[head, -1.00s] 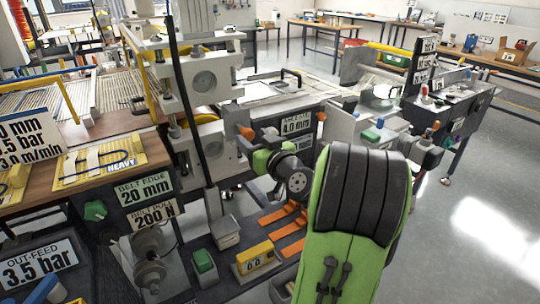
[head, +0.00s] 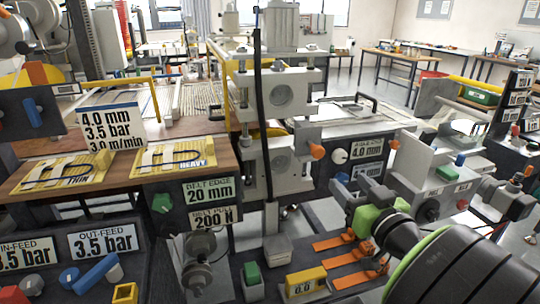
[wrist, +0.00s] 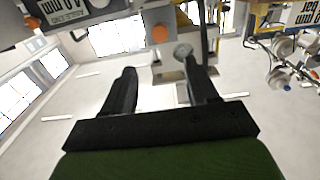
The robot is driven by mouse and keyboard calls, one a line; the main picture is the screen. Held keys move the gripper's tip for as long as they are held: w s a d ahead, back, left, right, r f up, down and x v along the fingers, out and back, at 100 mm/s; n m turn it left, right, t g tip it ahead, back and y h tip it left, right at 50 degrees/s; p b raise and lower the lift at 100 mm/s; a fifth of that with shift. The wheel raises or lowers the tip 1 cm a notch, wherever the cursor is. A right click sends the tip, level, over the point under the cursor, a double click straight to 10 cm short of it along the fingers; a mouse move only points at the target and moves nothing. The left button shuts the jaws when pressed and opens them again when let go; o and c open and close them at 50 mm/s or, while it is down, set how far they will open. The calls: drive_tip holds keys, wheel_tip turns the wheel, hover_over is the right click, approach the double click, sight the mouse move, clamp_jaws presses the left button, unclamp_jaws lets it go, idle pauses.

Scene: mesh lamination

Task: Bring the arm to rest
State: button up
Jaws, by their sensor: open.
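My gripper (wrist: 160,66) shows in the wrist view with its two dark fingers well apart. Nothing is between them. In the head view, my green and black arm (head: 465,265) fills the lower right corner. A dark link of it with a green part reaches toward the middle of the bench front.
The roller press (head: 283,95) stands at the centre. Orange strips (head: 350,262) and a yellow counter box (head: 306,283) lie close to my arm. Yellow sample boards (head: 180,160) lie on the wooden shelf at left. Open floor shows behind, near the far tables (head: 395,62).

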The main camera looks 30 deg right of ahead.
drive_tip(key=w+a+f+n+g+y, duration=0.25)
drive_tip(key=a+f+g+y, duration=0.2)
drive_tip(key=a, duration=0.55)
drive_tip(key=w+a+f+n+g+y, duration=0.1)
drive_tip(key=a+f+n+g+y, duration=0.3)
drive_tip(key=a, duration=0.6)
drive_tip(key=s+a+f+m+g+h, duration=0.1)
drive_tip(key=s+a+f+h, duration=0.15)
drive_tip(key=s+a, duration=0.2)
drive_tip(key=s+a+m+g+h, duration=0.1)
drive_tip(key=s+m+g, duration=0.1)
drive_tip(key=s, duration=0.6)
wheel_tip(320, 180, up, 17)
drive_tip(key=p, duration=1.7)
drive_tip(key=shift+p, duration=0.35)
